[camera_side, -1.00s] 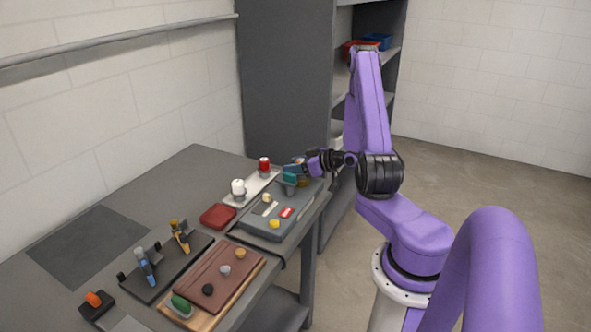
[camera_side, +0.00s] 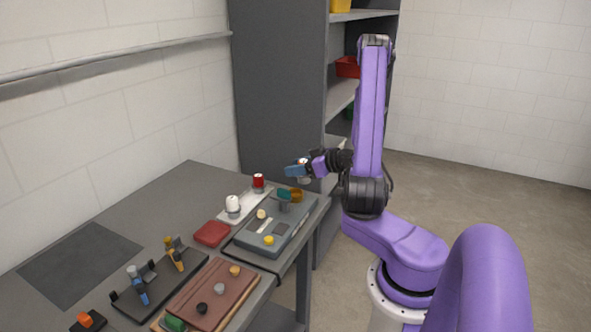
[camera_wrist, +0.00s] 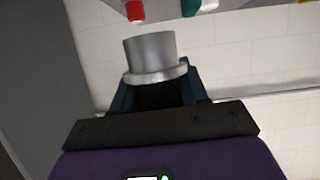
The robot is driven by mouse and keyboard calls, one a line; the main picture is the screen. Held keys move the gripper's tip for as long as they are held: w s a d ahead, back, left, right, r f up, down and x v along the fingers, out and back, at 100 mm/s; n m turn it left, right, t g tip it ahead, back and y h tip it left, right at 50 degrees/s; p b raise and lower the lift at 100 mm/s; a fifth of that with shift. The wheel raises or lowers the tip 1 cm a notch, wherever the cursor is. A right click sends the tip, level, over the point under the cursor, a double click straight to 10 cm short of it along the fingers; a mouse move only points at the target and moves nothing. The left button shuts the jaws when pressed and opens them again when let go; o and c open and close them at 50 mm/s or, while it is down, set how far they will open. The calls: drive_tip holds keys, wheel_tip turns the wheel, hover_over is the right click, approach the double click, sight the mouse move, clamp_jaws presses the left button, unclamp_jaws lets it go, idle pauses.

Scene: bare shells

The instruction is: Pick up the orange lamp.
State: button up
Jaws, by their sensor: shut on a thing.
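My gripper (camera_side: 298,170) is raised above the far end of the tray on the bench. Its blue fingers are shut on a grey metal cylinder (camera_wrist: 151,54) with a wider rim, seen in the wrist view. No orange part of it shows, so I cannot tell from its colour whether it is the orange lamp. An amber cup-like piece (camera_side: 296,195) stands on the tray's far end beside a teal-topped piece (camera_side: 284,195). An orange knob on a black base (camera_side: 87,319) sits at the bench's near left.
A grey tray (camera_side: 262,244) holds several small parts. A white strip (camera_side: 238,212) carries a white and a red lamp (camera_side: 258,182). A red block (camera_side: 211,233), a black tool holder (camera_side: 155,290) and a brown board (camera_side: 210,295) lie nearer. A tall shelf stands behind.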

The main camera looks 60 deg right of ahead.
drive_tip(key=shift+s+a+r, duration=1.8)
drive_tip(key=shift+s+a, duration=0.65)
drive_tip(key=shift+s, duration=0.85)
drive_tip(key=w+a+f, duration=0.3)
drive_tip(key=w+a, duration=0.5)
drive_tip(key=a, duration=0.3)
drive_tip(key=w+a+f, duration=0.2)
drive_tip(key=w+a, duration=0.6)
drive_tip(key=a, duration=0.2)
drive_tip(key=s+d+r, duration=0.2)
drive_tip(key=d, duration=0.5)
drive_tip(key=s+d+r, duration=0.2)
drive_tip(key=s+d, duration=0.1)
drive_tip(key=d, duration=0.3)
drive_tip(key=s+d+r, duration=0.1)
drive_tip(key=s+d, duration=0.7)
drive_tip(key=s, duration=0.3)
drive_tip(key=shift+s, duration=0.15)
